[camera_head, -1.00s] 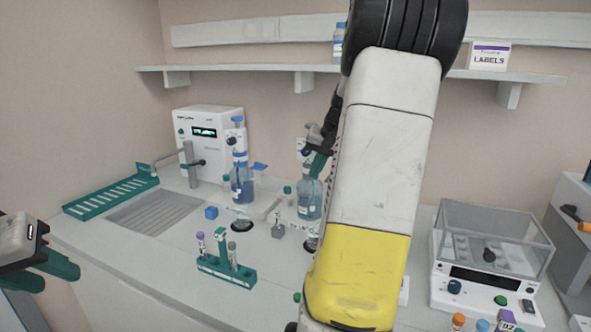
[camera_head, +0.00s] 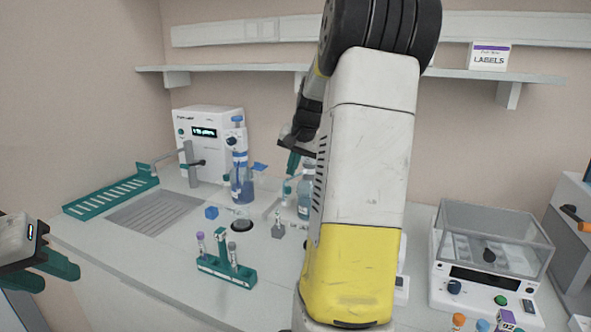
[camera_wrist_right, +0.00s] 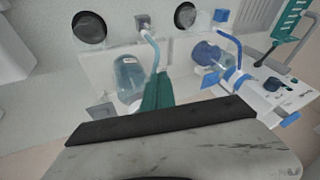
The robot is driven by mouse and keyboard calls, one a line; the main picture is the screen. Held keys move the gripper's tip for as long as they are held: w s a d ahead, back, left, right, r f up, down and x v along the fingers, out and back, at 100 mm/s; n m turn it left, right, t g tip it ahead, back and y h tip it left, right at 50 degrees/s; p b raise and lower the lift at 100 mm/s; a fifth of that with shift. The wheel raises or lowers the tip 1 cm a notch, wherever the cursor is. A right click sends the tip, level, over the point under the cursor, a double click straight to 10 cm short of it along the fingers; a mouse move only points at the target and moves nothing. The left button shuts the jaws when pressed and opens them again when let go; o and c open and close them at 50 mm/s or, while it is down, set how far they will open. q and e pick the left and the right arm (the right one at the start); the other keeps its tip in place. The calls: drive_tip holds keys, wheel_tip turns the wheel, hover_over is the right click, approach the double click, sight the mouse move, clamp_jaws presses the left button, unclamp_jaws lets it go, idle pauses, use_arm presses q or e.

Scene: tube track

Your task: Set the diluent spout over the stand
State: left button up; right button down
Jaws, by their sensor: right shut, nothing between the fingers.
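A bottle of pale blue liquid (camera_head: 304,196) stands on the bench, partly hidden by my right arm. It also shows in the right wrist view (camera_wrist_right: 128,76), with a pale curved spout (camera_wrist_right: 150,45) beside it, its end near a small grey block (camera_wrist_right: 143,20). My right gripper (camera_head: 294,163) is shut and empty at the upper part of this bottle. Its teal fingers (camera_wrist_right: 157,90) lie close beside the spout; contact cannot be told. My left gripper (camera_head: 55,265) is open and empty at far left.
A blue-labelled bottle (camera_head: 241,178) stands left of the pale one. A teal rack (camera_head: 226,270) with tubes is in front. A white machine (camera_head: 205,135) and sink (camera_head: 155,215) are left; a balance (camera_head: 490,260) is right. A shelf (camera_head: 240,68) runs above.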

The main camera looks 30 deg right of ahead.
drive_tip(key=shift+w+a+f, duration=0.1)
drive_tip(key=shift+w+a, duration=0.1)
drive_tip(key=shift+d, duration=0.15)
drive_tip(key=shift+s+d, duration=0.15)
drive_tip(key=shift+d, duration=0.55)
